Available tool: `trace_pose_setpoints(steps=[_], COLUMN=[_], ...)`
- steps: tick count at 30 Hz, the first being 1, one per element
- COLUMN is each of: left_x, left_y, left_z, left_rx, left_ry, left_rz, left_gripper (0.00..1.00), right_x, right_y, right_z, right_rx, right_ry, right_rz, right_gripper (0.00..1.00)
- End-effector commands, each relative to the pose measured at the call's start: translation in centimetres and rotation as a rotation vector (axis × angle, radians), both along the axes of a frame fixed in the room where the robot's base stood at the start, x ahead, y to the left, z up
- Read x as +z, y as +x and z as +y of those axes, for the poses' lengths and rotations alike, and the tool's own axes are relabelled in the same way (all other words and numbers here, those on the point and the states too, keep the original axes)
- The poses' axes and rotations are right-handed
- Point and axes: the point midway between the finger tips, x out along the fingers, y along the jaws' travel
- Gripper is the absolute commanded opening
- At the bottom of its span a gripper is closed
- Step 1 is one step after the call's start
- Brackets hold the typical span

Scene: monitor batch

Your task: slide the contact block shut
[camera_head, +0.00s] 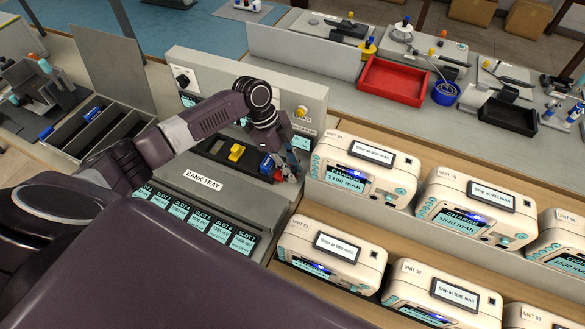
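The grey bank tray fixture (203,180), labelled "BANK TRAY", stands in the middle with a dark recess. A yellow part (236,152) stands up in the recess; it may be the handle of the contact block, but I cannot tell for sure. A blue cell-like piece (267,166) is at the recess's right end. My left gripper (288,172) points down over that right end, beside or against the blue piece. Its fingers are small and partly hidden, so their opening and any contact are unclear. My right gripper is not in view.
White charger units (362,168) stand in two rows at the right. A red tray (392,82) and a black tray (508,116) lie on the back bench. A grey sectioned bin (97,131) is at the left. My dark body parts cover the lower left.

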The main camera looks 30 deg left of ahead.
Motion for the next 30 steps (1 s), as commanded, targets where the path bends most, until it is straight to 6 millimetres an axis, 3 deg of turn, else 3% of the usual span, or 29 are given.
trace_pose_setpoints(steps=[5, 14, 20, 27, 28, 30], left_x=[0.0, 0.0, 0.0, 0.1, 0.1, 0.1], left_y=[0.0, 0.0, -0.1, -0.1, -0.1, -0.1], left_z=[0.0, 0.1, 2.0, 2.0, 2.0, 2.0], left_rx=[0.000, 0.000, 0.002, 0.000, 0.000, 0.000], left_ry=[0.000, 0.001, 0.001, 0.000, -0.001, -0.001], left_rz=[0.000, 0.000, 0.001, 0.000, 0.000, 0.000], left_gripper=[0.00, 0.00, 0.00, 0.00, 0.19, 0.27], right_x=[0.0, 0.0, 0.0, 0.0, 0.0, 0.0], right_y=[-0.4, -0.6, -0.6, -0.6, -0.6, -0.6], right_z=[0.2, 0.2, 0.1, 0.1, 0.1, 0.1], right_rx=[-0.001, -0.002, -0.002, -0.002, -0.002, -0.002], right_ry=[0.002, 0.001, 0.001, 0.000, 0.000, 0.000], right_rz=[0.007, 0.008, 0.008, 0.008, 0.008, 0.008], right_gripper=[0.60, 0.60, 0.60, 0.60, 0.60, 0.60])
